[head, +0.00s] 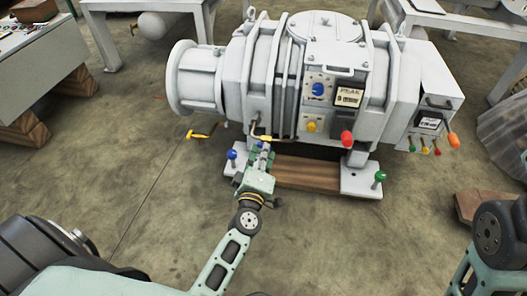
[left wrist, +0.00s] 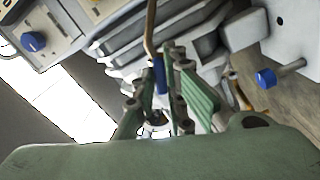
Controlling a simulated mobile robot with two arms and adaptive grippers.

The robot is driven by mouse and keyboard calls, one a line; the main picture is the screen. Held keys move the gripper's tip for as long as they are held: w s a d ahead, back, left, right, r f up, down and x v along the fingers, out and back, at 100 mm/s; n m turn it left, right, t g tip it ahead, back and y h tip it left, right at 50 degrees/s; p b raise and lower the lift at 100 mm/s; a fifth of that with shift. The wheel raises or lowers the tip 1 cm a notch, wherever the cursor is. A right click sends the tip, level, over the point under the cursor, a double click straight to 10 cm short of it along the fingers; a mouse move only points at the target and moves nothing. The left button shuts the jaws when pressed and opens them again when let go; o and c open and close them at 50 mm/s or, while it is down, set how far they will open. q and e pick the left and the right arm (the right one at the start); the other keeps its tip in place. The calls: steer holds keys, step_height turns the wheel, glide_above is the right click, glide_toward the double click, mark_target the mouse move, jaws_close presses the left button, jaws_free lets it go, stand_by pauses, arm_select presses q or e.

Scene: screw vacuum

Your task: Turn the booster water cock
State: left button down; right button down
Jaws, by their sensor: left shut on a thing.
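The large white screw vacuum machine (head: 207,77) stands in the middle of the head view. A thin brass lever (left wrist: 150,35) with a blue tip (left wrist: 159,76) comes down from the machine in the left wrist view. My left gripper (head: 263,150) is low against the front of the machine. In the left wrist view its green fingers (left wrist: 168,88) stand on both sides of the blue tip and are shut on it. In the head view the fingers mostly hide the tip. My right arm shows at the lower right, but its gripper is out of view.
A blue knob (head: 232,154) is just left of my gripper and a yellow handle (head: 197,136) is further left. A red knob (head: 347,138) and a green knob (head: 380,177) are to the right. A wooden beam (head: 305,173) lies under the machine. The floor in front is clear.

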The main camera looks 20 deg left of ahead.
arm_select(q)
steer(key=n, duration=0.3)
steer(key=shift+a, duration=0.1)
steer(key=shift+n, duration=0.3)
stand_by(0.4)
steer(key=c, duration=1.8)
jaws_free()
steer(key=v, duration=1.2)
